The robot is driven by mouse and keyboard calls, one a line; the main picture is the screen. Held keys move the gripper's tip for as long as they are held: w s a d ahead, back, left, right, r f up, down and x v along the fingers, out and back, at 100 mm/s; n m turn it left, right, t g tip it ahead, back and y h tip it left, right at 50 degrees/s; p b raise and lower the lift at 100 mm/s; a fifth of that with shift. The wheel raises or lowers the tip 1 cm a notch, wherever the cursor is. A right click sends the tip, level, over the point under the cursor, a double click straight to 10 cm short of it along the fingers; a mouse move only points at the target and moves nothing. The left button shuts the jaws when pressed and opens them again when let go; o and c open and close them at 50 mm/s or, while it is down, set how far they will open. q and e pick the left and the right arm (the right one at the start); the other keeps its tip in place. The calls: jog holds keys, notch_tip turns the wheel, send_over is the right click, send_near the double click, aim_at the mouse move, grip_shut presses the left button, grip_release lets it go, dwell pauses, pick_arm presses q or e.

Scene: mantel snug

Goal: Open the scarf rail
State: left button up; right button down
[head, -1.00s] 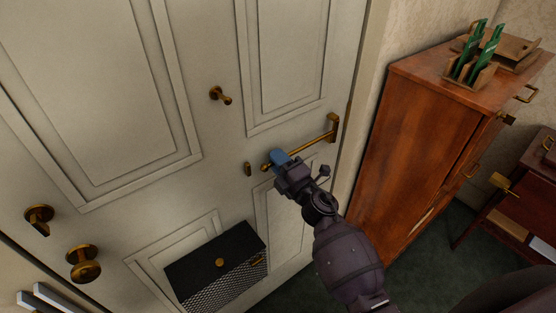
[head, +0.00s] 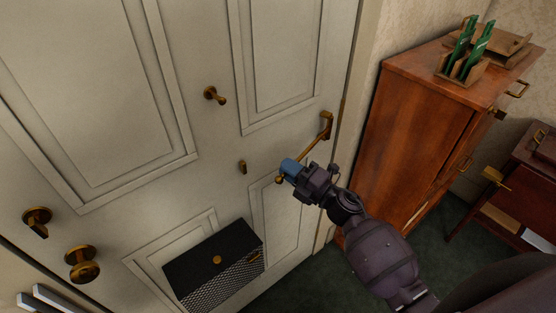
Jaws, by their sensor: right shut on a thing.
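The scarf rail (head: 318,141) is a thin brass bar on the white panelled door. Its right end joins a brass bracket near the door's right edge. Its free left end stands out from the door, clear of the small brass catch (head: 242,167). My right gripper (head: 289,169), with blue fingertips, is shut on the scarf rail near that free end. The fingers hide part of the bar. My left gripper is not in view.
A brass hook (head: 214,95) is above the rail. A black box with a mesh front (head: 217,262) is mounted below. Brass knobs (head: 82,264) are at lower left. A wooden cabinet (head: 417,140) with a green-filled rack (head: 462,68) stands close on the right.

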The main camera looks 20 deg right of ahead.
pick_arm(q)
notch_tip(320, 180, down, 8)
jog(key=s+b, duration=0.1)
jog(key=b, duration=0.6)
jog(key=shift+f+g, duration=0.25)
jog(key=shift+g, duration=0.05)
pick_arm(e)
jog(key=s+d+n+g+y, duration=0.8)
jog(key=d+n+g, duration=0.1)
jog(key=d+g, duration=0.4)
jog(key=shift+s+d, duration=0.15)
jog(key=shift+s, duration=0.1)
jog(key=c, duration=1.5)
grip_release()
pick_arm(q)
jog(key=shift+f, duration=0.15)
pick_arm(e)
jog(key=shift+o, duration=0.2)
